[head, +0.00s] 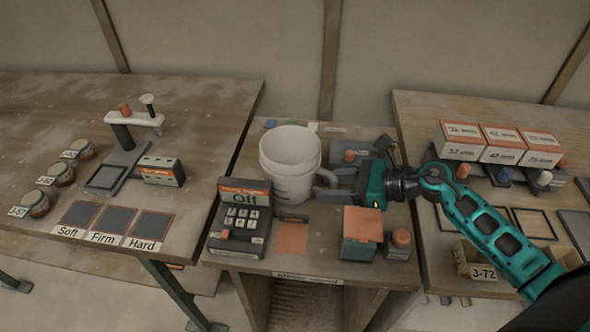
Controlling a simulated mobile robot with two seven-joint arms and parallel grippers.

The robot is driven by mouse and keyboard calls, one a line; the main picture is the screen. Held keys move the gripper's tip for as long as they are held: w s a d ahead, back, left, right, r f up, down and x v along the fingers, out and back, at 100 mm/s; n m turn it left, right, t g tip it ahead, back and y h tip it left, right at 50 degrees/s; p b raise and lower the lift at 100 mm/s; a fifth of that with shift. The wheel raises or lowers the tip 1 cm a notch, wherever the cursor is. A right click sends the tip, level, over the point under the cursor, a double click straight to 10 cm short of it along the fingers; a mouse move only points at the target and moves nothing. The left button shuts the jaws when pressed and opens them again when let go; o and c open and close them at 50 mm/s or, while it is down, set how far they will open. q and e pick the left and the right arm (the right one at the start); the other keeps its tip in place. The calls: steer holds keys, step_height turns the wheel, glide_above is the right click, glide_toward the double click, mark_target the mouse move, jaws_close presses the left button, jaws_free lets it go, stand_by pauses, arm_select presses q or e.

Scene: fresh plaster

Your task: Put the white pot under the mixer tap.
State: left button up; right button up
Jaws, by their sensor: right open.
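The white pot (288,155) stands upright on the middle table, its open top facing up. My right gripper (322,186) comes in from the right and is open, with its fingertips close against the pot's lower right side; I cannot tell whether they touch it. I cannot clearly make out the mixer tap; my gripper and the pot hide part of the area behind them. A control box (240,217) reading "Off" stands left of the pot's front. My left gripper is not in view.
A flat orange square (292,238) lies in front of the pot. An orange-topped box (361,230) stands below my right gripper. The left table holds a white-armed stand (134,119) and several jars. Labelled boxes (498,143) stand on the right table.

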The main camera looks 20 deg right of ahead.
steer(key=shift+c, duration=0.2)
jaws_close()
stand_by(0.5)
